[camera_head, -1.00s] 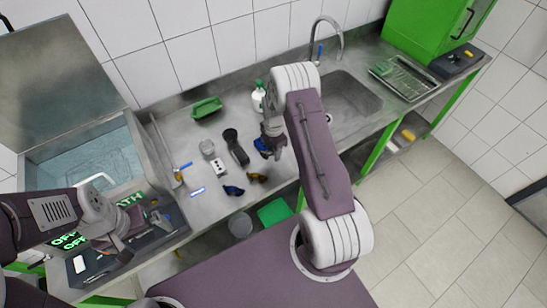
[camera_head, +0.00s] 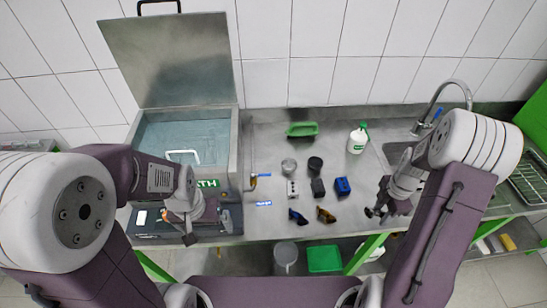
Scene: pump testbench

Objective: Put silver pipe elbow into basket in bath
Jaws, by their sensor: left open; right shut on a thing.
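The bath (camera_head: 233,150) stands at the left with its lid up and pale blue water inside. The white handle of the basket (camera_head: 183,153) shows over the water; the rest of the basket is hard to make out. My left gripper (camera_head: 188,236) is open, pointing down over the bath's front control panel. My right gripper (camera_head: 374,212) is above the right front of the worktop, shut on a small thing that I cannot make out. I cannot clearly see the silver pipe elbow; none lies in plain view on the worktop.
The sink (camera_head: 396,154) is at right.

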